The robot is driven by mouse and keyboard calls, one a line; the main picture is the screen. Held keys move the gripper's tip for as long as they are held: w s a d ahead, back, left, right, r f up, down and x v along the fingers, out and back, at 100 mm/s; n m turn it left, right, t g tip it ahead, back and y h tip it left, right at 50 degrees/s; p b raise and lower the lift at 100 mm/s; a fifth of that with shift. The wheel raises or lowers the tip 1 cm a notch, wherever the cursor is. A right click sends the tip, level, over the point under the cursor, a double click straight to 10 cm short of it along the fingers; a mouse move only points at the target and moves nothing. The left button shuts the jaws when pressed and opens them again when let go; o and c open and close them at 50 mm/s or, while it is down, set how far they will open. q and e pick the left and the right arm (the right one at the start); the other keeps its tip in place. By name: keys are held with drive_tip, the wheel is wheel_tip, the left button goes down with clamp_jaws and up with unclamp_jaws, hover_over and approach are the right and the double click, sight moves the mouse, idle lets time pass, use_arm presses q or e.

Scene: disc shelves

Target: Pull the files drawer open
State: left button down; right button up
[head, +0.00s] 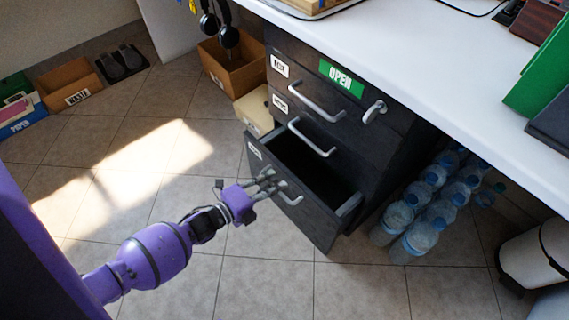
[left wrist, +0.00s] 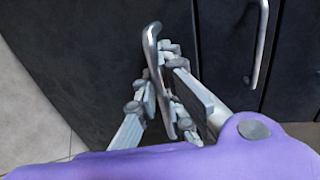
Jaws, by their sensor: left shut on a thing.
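A dark cabinet (head: 345,122) with three drawers stands under the white desk. Its bottom drawer (head: 290,205) is pulled out, and its dark inside shows from above. The drawer's label (head: 255,152) is too small to read. My left gripper (head: 272,186) is shut on the silver bar handle (head: 291,197) at the front of this drawer. In the left wrist view the fingers lie on both sides of the handle (left wrist: 152,55). The two upper drawers are shut, with free handles (head: 315,104). My right gripper is not in view.
Several water bottles (head: 418,222) stand on the floor right of the drawer. A cardboard box (head: 236,72) and a cream box (head: 254,110) stand left of the cabinet. The white desk top (head: 440,60) overhangs at right. Tiled floor (head: 300,270) in front is clear.

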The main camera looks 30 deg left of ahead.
use_arm(q)
drive_tip(key=f+p+v, duration=0.1)
drive_tip(key=f+v, duration=0.2)
drive_tip(key=v, duration=1.1)
drive_tip(key=s+f+p+v, duration=0.1)
drive_tip(key=f+v, duration=0.1)
drive_tip(key=v, duration=1.1)
drive_tip(key=shift+s+a+f, duration=0.2)
drive_tip(key=shift+s+f, duration=0.15)
drive_tip(key=shift+s, duration=0.1)
drive_tip(key=c, duration=1.8)
unclamp_jaws()
drive_tip(key=shift+w, duration=0.15)
drive_tip(key=shift+c, duration=0.2)
drive_tip(key=v, duration=1.2)
